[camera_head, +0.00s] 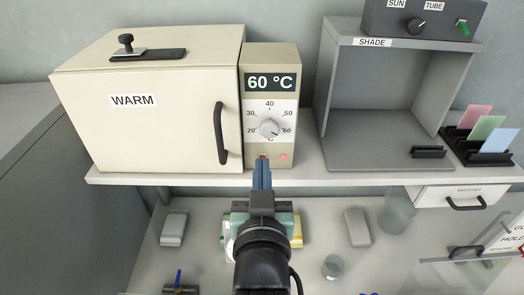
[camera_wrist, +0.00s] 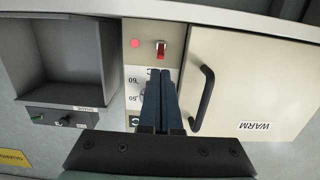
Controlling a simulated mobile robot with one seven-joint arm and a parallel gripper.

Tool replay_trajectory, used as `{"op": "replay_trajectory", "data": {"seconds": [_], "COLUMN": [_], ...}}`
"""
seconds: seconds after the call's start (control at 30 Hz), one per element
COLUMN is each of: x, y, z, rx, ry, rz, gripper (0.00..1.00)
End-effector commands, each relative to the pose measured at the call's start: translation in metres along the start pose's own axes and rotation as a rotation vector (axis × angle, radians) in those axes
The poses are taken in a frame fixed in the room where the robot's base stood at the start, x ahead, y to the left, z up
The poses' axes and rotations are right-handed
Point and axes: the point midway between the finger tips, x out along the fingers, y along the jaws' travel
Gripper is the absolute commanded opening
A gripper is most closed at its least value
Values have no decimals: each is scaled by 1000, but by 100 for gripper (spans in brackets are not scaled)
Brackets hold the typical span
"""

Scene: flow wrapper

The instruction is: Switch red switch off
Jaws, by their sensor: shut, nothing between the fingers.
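The red switch (camera_head: 262,157) sits low on the front of the beige control panel (camera_head: 248,108), beside the WARM box. In the head view my gripper's tips hide most of it.
The WARM box (camera_head: 155,125) with a black handle (camera_head: 220,133) stands left of the panel. The dial (camera_head: 269,127) is above the switch, below a 60 °C display (camera_head: 270,82). The grey SHADE box (camera_head: 385,100) is at right. The shelf edge (camera_head: 330,181) runs below.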

Motion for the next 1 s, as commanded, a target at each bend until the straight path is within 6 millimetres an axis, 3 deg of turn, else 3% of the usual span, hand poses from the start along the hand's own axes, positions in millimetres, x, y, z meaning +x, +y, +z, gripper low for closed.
{"op": "replay_trajectory", "data": {"seconds": [0.1,0.33,1.0], "x": [17,34,36], "y": [0,0,0], "z": [-2,-1,6], "rx": [0,0,0], "ry": [0,0,35], "rz": [0,0,0], "gripper": [0,0,0]}}
